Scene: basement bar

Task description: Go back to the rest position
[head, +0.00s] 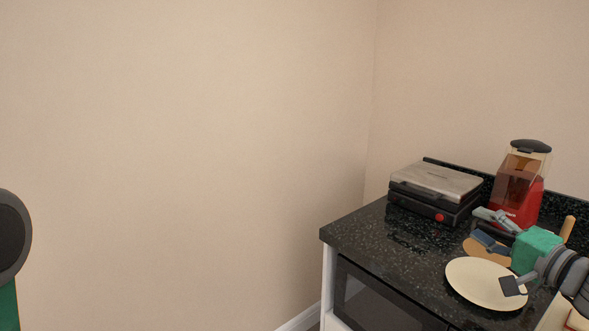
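My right gripper (501,263) reaches in from the right edge over the dark speckled counter (375,235). Its two dark finger pads are spread apart, with nothing visible between them. One finger is above a round cream plate (470,283); the other is in front of a brown wooden piece (478,251). I cannot tell whether the gripper touches either. Only a dark and green part of my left arm shows at the lower left edge; my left gripper is out of view.
A black and silver grill press (436,184) stands at the counter's back left. A red machine with a clear top (519,188) stands beside it. A wooden handle (567,228) shows behind my gripper. A dark-fronted appliance (380,302) sits under the counter. Bare walls fill the left.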

